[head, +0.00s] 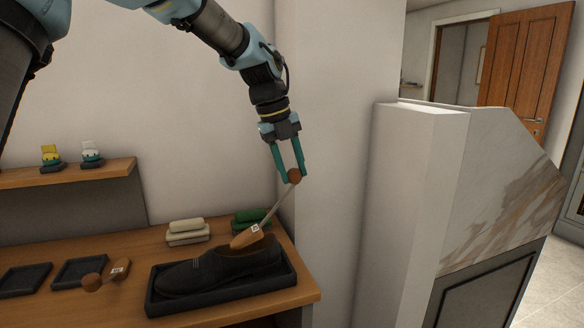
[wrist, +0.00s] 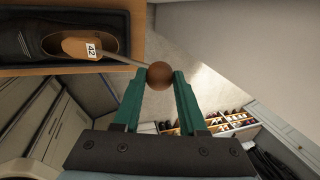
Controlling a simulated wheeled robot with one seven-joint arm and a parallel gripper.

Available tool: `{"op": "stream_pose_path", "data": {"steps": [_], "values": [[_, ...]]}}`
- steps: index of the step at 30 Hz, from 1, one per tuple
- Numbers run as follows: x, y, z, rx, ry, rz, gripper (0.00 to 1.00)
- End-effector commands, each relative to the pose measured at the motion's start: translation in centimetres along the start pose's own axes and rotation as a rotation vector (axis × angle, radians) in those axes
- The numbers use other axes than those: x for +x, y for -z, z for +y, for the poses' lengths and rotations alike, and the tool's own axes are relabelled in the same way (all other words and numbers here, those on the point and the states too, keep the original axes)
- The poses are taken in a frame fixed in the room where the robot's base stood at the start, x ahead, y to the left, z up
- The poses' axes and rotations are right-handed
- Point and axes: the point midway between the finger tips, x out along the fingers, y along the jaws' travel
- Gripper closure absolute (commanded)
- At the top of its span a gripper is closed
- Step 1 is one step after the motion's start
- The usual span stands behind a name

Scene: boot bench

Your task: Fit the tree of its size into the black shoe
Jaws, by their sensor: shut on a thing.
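The black shoe (head: 215,272) lies in a dark tray (head: 228,298) on the wooden bench, its opening toward the right. My gripper (head: 289,174) is shut on the round brown knob (wrist: 159,75) of a shoe tree. The tree's wooden block (head: 247,236) bears a white label that reads 42 in the wrist view (wrist: 82,47). The tree slants down to the left from the knob, with the block at the shoe's opening. I cannot tell how far the block is inside. Another shoe tree (head: 107,273) with a label too small to read lies on the bench at left.
Two dark trays (head: 24,279) are at the bench's left. Folded pale cloths (head: 187,231) and green cloths (head: 251,216) lie behind the shoe. A shelf (head: 68,173) with a yellow and a white item is above. A white wall block (head: 420,180) stands right of the bench.

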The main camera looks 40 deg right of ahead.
Motion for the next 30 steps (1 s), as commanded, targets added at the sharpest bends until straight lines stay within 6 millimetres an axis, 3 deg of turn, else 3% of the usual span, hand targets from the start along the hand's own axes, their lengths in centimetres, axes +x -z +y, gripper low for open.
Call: {"op": "stream_pose_path", "data": {"steps": [30], "values": [[3.4, 0.0, 1.0, 0.001, -0.003, 0.000, 0.99]]}}
